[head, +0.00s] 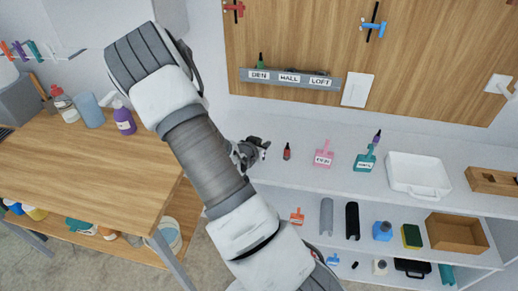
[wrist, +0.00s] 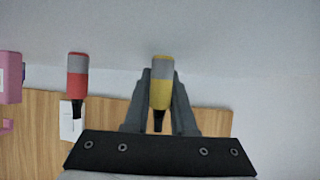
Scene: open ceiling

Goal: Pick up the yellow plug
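The yellow plug (wrist: 160,94) has a grey end, a yellow body and a thin black tip. In the wrist view it lies between the two grey fingers of my gripper (wrist: 161,76), very close to both. I cannot tell whether the fingers press on it. In the head view my gripper (head: 262,149) is over the left part of the white shelf top, and the yellow plug cannot be made out there.
A red plug (head: 287,151) stands just right of my gripper; it also shows in the wrist view (wrist: 77,75). Farther right are a pink tagged holder (head: 323,159), a teal one (head: 365,161) and a white case (head: 418,174). A wooden panel (head: 420,60) rises behind.

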